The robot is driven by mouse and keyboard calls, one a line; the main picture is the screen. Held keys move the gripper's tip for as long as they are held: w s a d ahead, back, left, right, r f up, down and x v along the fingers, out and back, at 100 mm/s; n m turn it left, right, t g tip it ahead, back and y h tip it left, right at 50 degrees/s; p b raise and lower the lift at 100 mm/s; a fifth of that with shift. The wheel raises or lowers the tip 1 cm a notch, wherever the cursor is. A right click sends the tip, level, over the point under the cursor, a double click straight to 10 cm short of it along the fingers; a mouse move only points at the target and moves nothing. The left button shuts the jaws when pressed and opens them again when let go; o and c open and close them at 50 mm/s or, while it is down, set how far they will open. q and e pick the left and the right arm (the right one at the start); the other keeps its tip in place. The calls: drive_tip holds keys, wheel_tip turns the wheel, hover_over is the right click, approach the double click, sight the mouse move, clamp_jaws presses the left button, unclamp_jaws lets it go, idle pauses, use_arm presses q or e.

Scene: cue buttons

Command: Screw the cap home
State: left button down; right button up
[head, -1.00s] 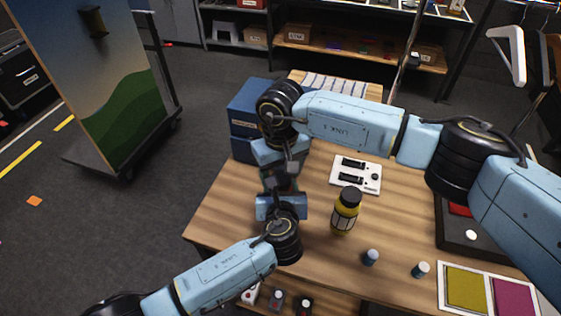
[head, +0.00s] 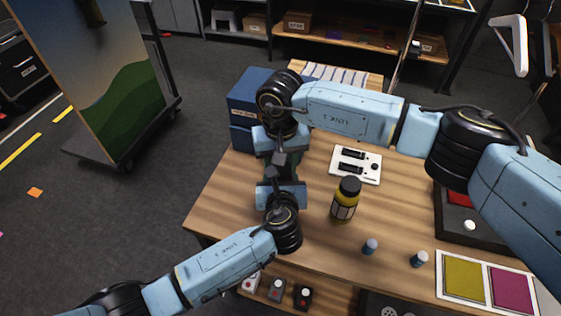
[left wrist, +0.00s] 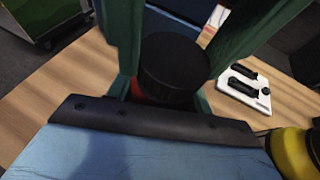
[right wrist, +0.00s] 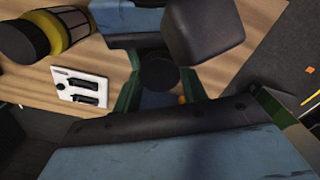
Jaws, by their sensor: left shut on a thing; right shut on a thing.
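My left gripper (head: 280,178) and my right gripper (head: 281,158) meet face to face over the left part of the table. A black round cap (left wrist: 173,62) sits between the green fingers in the left wrist view, with a bit of a red body (left wrist: 140,92) below it. The cap's dark round top also shows between the fingers in the right wrist view (right wrist: 159,73). Both grippers are shut: the left appears to hold the red body, the right the cap. The contact points and the cap's seating are hidden by fingers and arms.
A yellow jar with a black lid (head: 344,200) stands right of the grippers. Behind it is a white panel with black handles (head: 365,178). Blue boxes (head: 242,105) stand at the back left. Two small white-topped cylinders (head: 369,247) (head: 418,259) stand at the front right.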

drive_tip(key=m, duration=0.5)
drive_tip(key=shift+m, duration=0.4)
drive_tip(key=m, duration=0.4)
drive_tip(key=o, duration=1.1)
drive_tip(key=shift+s, duration=0.1)
drive_tip(key=shift+r, duration=2.25)
